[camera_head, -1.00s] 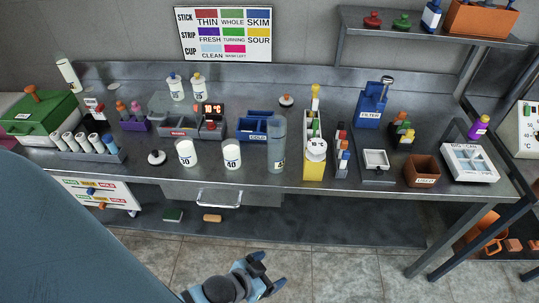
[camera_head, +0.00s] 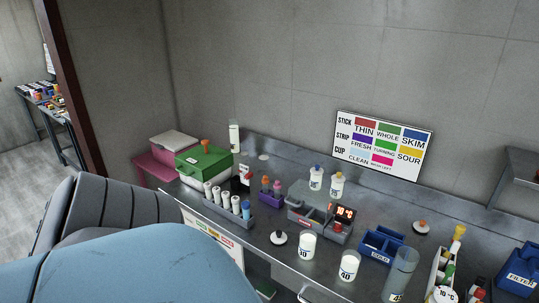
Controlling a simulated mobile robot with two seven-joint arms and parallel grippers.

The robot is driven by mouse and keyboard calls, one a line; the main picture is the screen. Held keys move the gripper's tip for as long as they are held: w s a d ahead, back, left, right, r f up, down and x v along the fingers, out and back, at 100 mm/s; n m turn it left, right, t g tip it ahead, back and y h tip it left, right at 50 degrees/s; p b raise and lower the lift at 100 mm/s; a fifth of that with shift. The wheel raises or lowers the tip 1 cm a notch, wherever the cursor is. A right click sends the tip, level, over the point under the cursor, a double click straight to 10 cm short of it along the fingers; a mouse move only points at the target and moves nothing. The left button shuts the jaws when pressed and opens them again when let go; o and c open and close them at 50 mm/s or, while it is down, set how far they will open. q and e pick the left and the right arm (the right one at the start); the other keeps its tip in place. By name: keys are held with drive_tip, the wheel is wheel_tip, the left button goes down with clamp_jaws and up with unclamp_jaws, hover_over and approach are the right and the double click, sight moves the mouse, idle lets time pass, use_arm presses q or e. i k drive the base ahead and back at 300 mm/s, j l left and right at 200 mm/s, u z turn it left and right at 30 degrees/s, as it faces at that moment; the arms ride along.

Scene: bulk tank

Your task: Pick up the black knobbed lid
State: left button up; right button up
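A small pale round lid with a black knob (camera_head: 278,238) lies on the steel counter (camera_head: 262,262) at the lower centre. It sits to the left of a white cup marked 30 (camera_head: 307,246) and to the right of the tube rack's near end. Nothing touches it. A second lid with an orange-red knob (camera_head: 421,228) lies farther right, behind the blue tray. Neither of my grippers shows in this view. A blue link of mine fills the lower left and hides part of the scene.
A rack of tubes (camera_head: 238,217), a green box (camera_head: 204,167) and a grey lidded box (camera_head: 305,213) stand around the lid. A second white cup (camera_head: 349,265), a blue tray (camera_head: 383,247) and a clear cylinder (camera_head: 400,274) stand to the right. Bare counter lies left of the lid.

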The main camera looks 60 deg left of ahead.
sight(278, 237)
drive_tip(key=u, duration=1.9)
